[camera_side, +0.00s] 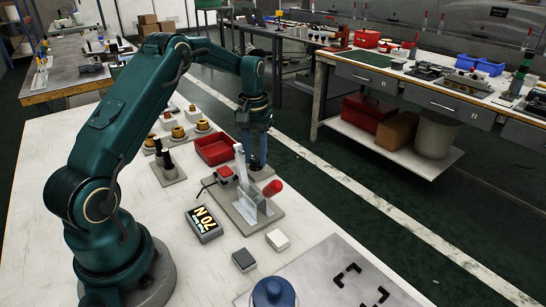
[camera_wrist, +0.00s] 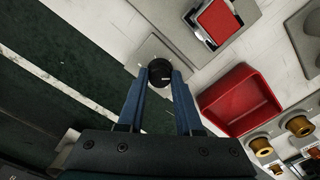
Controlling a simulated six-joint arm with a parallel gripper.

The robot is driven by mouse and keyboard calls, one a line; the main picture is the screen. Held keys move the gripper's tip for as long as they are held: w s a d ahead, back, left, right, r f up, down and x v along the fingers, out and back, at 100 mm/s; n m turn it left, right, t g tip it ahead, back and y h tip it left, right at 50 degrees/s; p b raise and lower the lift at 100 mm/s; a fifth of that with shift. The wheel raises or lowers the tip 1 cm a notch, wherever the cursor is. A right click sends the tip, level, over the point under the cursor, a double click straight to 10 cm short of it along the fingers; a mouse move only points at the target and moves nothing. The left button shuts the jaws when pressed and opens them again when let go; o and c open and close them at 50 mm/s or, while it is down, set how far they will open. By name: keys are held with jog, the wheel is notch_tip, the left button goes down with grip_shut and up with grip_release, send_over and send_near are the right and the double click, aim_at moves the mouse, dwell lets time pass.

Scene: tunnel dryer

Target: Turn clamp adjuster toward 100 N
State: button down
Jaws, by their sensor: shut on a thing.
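The clamp adjuster is a round black knob (camera_wrist: 160,69) with a pale index mark, on a light grey plate (camera_wrist: 150,50). In the wrist view my gripper (camera_wrist: 160,76) has its two blue fingers shut on the knob's sides. The clamp (camera_side: 250,200) has a pale upright frame and a red-tipped handle (camera_side: 272,188). A display (camera_side: 204,223) reads 70 N.
A red tray (camera_side: 215,149) stands close to the left of my gripper; it also shows in the wrist view (camera_wrist: 238,98). A small red block (camera_side: 225,172) is beside the clamp. Brass-coloured parts (camera_side: 178,132) stand behind.

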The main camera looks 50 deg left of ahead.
aim_at(256, 159)
jog(key=c, duration=0.6)
grip_release()
jog(key=shift+r, duration=0.1)
jog(key=shift+r, duration=2.5)
